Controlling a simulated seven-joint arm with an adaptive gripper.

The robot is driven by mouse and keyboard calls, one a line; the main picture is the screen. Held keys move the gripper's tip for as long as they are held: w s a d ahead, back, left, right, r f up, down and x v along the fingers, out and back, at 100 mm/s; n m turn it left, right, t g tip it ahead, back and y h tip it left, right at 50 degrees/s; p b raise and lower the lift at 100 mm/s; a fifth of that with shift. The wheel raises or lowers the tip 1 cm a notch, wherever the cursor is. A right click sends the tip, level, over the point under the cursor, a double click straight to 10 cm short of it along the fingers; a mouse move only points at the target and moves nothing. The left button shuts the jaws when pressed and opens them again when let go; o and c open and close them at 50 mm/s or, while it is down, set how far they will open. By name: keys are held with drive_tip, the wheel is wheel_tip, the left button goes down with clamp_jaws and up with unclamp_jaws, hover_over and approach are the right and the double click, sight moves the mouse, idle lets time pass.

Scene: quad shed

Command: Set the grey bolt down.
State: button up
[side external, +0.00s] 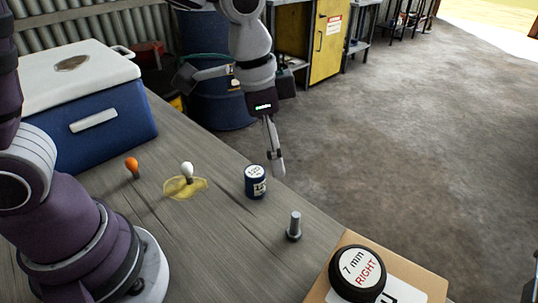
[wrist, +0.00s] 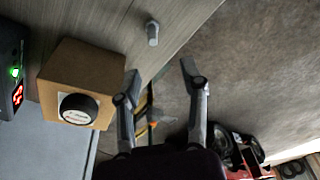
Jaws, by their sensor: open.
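The grey bolt (side external: 294,226) stands upright on its head on the wooden table, near the table's right edge. In the wrist view the bolt (wrist: 152,33) is at the top, beyond my fingertips and apart from them. My gripper (side external: 277,168) hangs above the table's far edge, behind the dark blue can and away from the bolt. In the wrist view my gripper (wrist: 161,76) is open, with nothing between its two fingers.
A cardboard box (side external: 420,283) carries a black round piece marked "7 mm RIGHT" (side external: 357,275). A white knob (side external: 187,171), an orange knob (side external: 132,166) and a blue cooler (side external: 105,125) are left.

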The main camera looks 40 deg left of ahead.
drive_tip(key=s+a+r+n+t+y, duration=0.1)
drive_tip(key=s+a+r+n+t, duration=0.2)
drive_tip(key=s+a+n, duration=0.4)
drive_tip(key=s+a+r, duration=0.1)
drive_tip(key=a, duration=0.1)
drive_tip(key=shift+s+a+r+n+t, duration=0.35)
drive_tip(key=shift+a+n+t, duration=0.05)
idle(0.6)
